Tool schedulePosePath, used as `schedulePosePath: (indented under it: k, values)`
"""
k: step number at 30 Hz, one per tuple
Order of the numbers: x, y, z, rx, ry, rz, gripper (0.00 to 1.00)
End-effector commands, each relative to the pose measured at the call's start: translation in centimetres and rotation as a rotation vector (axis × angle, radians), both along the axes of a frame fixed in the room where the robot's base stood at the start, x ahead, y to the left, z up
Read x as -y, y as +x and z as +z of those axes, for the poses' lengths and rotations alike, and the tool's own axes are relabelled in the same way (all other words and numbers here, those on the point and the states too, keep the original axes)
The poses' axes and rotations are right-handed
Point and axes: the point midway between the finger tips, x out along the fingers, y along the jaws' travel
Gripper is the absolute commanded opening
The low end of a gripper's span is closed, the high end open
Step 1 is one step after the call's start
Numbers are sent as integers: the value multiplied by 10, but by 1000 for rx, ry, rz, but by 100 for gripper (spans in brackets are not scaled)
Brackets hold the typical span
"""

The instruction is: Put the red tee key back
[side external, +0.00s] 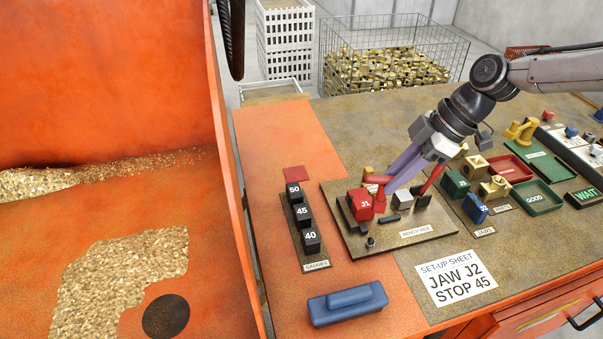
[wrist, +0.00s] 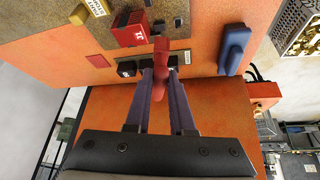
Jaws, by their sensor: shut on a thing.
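The red tee key (wrist: 160,85) is between the two fingers of my gripper (wrist: 160,68) in the wrist view, its wider end past the fingertips. In the side external view, my gripper (side external: 391,184) slants down to the left above the bench vice plate (side external: 435,225), shut on the key. A red bar of the key (side external: 377,180) shows at the fingertips, just above and behind the red J1 block (side external: 360,204). The J1 block overlaps part of this area, and I cannot tell whether the key touches anything below.
The gauge strip (side external: 318,258) holds black blocks 50, 45 and 40, with a red square (side external: 294,173) at its far end. A blue block-like object (side external: 348,303) lies in front. A thin red rod (side external: 432,179) stands right of my fingers. Trays and blocks crowd the right.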

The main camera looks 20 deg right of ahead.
Motion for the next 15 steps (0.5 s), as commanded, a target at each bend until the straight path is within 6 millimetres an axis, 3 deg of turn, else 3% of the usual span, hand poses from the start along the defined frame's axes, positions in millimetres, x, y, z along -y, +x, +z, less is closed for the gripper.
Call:
schedulePosePath:
  k: [6, 15]
  values:
    - [6, 26, 9, 4, 2, -317, 0]
    - [3, 57, 24, 4, 7, -639, 0]
